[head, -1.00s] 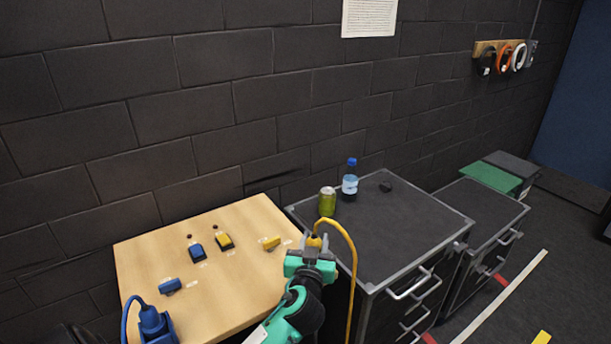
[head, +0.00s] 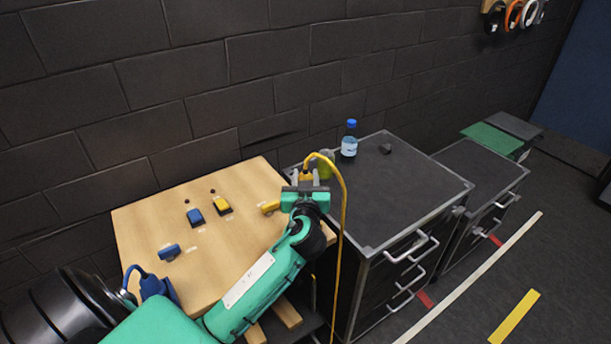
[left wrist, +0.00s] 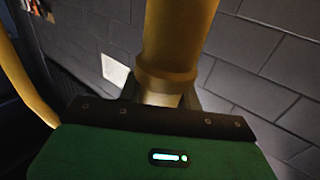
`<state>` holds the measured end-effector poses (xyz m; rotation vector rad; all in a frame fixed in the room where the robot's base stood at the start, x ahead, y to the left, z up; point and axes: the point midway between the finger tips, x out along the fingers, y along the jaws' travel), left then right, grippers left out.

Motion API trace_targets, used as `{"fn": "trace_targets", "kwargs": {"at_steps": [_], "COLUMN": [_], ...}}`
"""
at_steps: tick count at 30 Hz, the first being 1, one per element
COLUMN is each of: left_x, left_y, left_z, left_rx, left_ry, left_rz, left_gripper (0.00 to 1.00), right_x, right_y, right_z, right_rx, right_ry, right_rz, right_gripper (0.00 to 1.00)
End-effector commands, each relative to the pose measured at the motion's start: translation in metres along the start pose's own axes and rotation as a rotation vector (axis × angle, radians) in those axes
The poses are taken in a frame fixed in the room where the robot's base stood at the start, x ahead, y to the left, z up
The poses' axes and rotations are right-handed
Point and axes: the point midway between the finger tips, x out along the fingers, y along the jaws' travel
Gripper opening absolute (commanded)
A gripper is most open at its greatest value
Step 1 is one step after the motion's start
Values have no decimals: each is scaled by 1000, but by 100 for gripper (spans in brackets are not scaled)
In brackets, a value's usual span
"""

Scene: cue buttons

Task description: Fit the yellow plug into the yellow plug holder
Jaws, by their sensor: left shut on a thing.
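My left gripper (head: 305,180) is shut on the yellow plug (head: 305,173), with its yellow cable looping up and down to the right. The plug fills the upper middle of the left wrist view (left wrist: 175,50). The small yellow plug holder (head: 270,207) sits at the right side of the wooden table, just left of the gripper. The plug and holder look apart, and the plug's front end is not clear to see. My right gripper is not in view.
On the wooden table (head: 150,222) are a yellow button (head: 223,206), a blue button (head: 195,217), a blue holder (head: 169,252) and a blue plug (head: 155,286). A green can (head: 325,166) and a bottle (head: 348,145) stand on the dark cabinet (head: 400,190).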

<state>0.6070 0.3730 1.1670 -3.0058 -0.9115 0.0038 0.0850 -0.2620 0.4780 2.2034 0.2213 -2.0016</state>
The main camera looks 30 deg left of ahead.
Motion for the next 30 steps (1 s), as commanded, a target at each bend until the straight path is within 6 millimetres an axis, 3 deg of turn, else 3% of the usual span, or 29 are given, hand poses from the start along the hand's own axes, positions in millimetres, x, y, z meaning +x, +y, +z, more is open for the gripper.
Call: {"fn": "trace_targets", "kwargs": {"at_steps": [30], "left_x": [0], "left_y": [0], "left_z": [70], "left_rx": [-1], "left_ry": [0], "left_rz": [0], "left_gripper": [0], "right_x": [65], "right_y": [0], "right_z": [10], "right_rx": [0], "right_ry": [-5], "right_rz": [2], "right_gripper": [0]}}
